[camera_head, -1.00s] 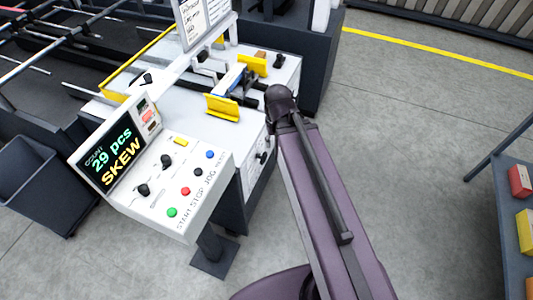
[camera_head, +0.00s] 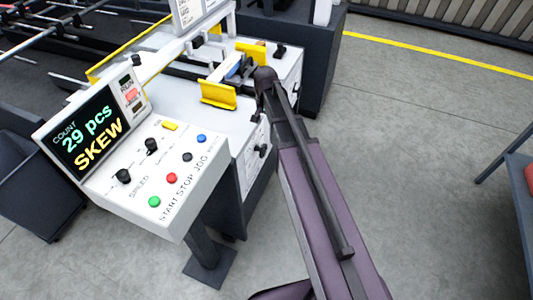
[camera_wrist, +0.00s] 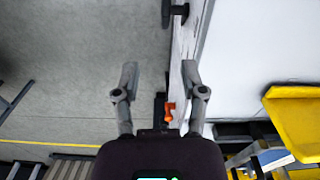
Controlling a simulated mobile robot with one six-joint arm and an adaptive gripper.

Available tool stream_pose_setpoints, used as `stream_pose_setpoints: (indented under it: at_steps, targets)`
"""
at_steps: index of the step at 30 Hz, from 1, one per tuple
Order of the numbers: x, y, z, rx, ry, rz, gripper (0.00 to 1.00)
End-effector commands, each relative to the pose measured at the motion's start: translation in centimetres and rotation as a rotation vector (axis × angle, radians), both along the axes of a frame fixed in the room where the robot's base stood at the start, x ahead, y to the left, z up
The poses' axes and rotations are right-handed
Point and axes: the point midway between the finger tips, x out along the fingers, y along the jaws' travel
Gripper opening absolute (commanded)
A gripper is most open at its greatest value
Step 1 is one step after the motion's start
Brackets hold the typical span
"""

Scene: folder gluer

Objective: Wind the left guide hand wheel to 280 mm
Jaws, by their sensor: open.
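My gripper (camera_wrist: 160,75) is open and empty in the wrist view, its two grey fingers spread over the edge of the white machine. A black knob or handle (camera_wrist: 176,12) sticks out from the machine's side at the top of that view, apart from the fingers. An orange part (camera_wrist: 169,112) on a dark piece shows between and below the fingertips. In the head view a black handle (camera_head: 262,151) sits on the machine's white side panel, beside my arm. I cannot tell which of these is the left guide hand wheel. No 280 mm reading is legible. My arm hides part of the machine.
A control console (camera_head: 165,215) with a screen (camera_head: 88,135) reading "29 pcs SKEW" stands in front of the machine. Yellow guides (camera_head: 218,96) lie on the white machine top. A dark bin (camera_head: 40,195) is at left.

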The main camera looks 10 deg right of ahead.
Motion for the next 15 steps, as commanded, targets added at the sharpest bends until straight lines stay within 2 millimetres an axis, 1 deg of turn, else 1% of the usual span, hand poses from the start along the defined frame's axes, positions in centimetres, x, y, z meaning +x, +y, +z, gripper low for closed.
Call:
stream_pose_setpoints:
  at_steps: [1,3,7,15]
  targets:
    - [0.89,-0.08,-1.05,0.000,0.000,-0.019,0.54]
    - [1.39,-0.14,-1.41,0.000,0.000,-0.040,0.54]
    - [1.79,-0.21,-1.64,0.000,0.000,-0.062,0.54]
    - [1.75,-0.26,-1.54,0.000,0.000,-0.065,0.54]
